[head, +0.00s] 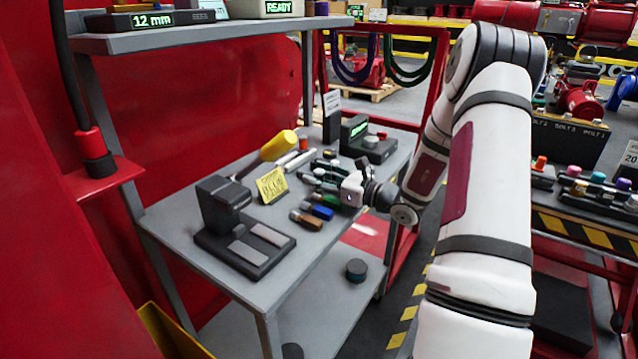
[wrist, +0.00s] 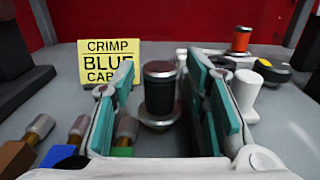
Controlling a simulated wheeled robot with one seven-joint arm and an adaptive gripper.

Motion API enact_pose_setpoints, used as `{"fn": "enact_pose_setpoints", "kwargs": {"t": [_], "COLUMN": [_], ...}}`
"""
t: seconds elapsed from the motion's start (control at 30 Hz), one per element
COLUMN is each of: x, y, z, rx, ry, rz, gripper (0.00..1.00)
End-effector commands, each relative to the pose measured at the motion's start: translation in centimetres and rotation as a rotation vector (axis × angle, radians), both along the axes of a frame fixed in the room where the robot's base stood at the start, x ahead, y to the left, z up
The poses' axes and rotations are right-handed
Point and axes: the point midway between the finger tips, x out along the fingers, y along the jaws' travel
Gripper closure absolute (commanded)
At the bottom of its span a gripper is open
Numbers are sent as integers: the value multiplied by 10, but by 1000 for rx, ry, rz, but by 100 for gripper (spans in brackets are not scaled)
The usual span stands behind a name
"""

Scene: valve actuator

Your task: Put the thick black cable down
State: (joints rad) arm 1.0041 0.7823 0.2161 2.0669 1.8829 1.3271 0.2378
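My gripper (head: 320,178) is low over the grey bench (head: 180,222). In the wrist view its two teal-padded fingers (wrist: 158,85) stand apart. A dark upright cylinder (wrist: 160,92) with a metal cap and round metal base shows between them, with gaps on both sides. I cannot tell whether it is the thick black cable. Brown (wrist: 25,148), blue (wrist: 66,143) and green (wrist: 124,138) pieces with brass ends lie at the left. In the head view a black cable (head: 62,60) with a red collar hangs to a red bracket (head: 105,178) at far left.
A yellow "CRIMP BLUE CABLE" sign (head: 271,185) stands beside a black press (head: 225,205) with a yellow handle (head: 278,145). A black device with a green display (head: 356,130) stands at the back of the bench. An upper shelf (head: 200,36) overhangs.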

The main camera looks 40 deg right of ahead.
Motion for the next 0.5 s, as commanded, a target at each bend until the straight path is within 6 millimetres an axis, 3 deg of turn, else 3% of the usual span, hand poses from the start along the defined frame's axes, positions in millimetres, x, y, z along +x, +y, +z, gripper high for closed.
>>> {"fn": "enact_pose_setpoints", "kwargs": {"t": [0.03,0.13,0.17,0.5], "x": [0,0,0,0], "y": [0,0,0,0], "z": [0,0,0,1], "rx": [0,0,0,-1], "ry": [0,0,0,0], "rz": [0,0,0,0], "gripper": [75,98,100,100]}}
